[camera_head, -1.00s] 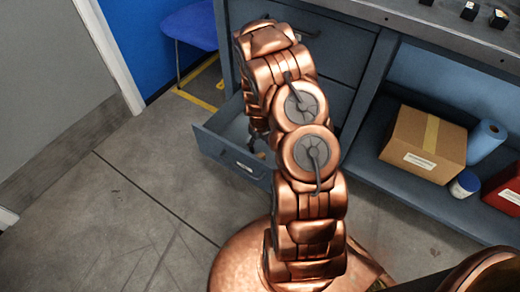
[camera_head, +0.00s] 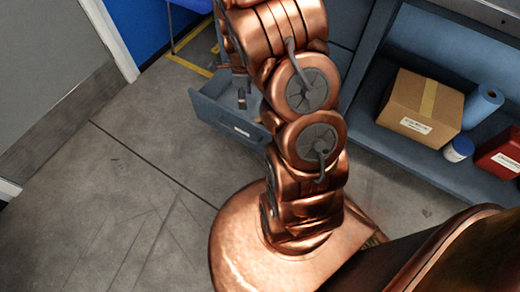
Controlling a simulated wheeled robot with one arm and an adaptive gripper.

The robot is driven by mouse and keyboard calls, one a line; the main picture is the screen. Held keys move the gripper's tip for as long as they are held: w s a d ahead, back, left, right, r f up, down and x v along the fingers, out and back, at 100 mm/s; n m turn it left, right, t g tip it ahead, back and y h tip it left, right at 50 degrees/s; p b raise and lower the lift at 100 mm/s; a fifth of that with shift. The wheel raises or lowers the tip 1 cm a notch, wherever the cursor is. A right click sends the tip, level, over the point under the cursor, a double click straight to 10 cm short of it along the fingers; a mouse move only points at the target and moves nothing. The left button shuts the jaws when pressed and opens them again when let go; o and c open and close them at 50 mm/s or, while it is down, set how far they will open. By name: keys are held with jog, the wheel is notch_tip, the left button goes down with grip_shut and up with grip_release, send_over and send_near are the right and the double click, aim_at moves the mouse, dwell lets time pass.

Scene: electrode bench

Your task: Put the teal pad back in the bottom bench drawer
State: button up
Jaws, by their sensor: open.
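The bottom bench drawer (camera_head: 228,125) is pulled open, low in the bench at the upper middle. Its front carries a pale label. My gripper (camera_head: 241,97) is over the drawer's inside, mostly hidden behind my copper arm; only grey finger parts show. It is open. I see no teal pad in this view; part of the drawer's inside is hidden by the arm.
Right of the drawer, the open lower shelf (camera_head: 388,142) holds a cardboard box (camera_head: 420,105), a blue roll (camera_head: 482,105), a blue-and-white tub (camera_head: 458,149) and a red box (camera_head: 499,152). The grey floor (camera_head: 130,185) at left is clear.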

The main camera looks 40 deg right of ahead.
jog(key=s+a+r+n+g, duration=0.1)
jog(key=s+a+r+n, duration=1.1)
jog(key=r+n, duration=0.2)
jog(key=s+a+r+n+g, duration=0.1)
jog(key=s+a+r+n, duration=0.1)
jog(key=s+n, duration=0.5)
jog(key=s+a+r+n+g, duration=0.1)
jog(key=s+r+n, duration=0.3)
jog(key=s, duration=0.5)
jog(key=a+n, duration=0.1)
jog(key=n, duration=0.1)
jog(key=shift+r+n, duration=0.15)
jog(key=shift+n, duration=0.25)
notch_tip(320, 180, up, 32)
jog(key=w+t+p, duration=0.1)
jog(key=t+p, duration=0.1)
jog(key=p, duration=2.8)
jog(key=shift+w+d, duration=0.15)
jog(key=shift+w, duration=0.25)
jog(key=shift+c, duration=0.3)
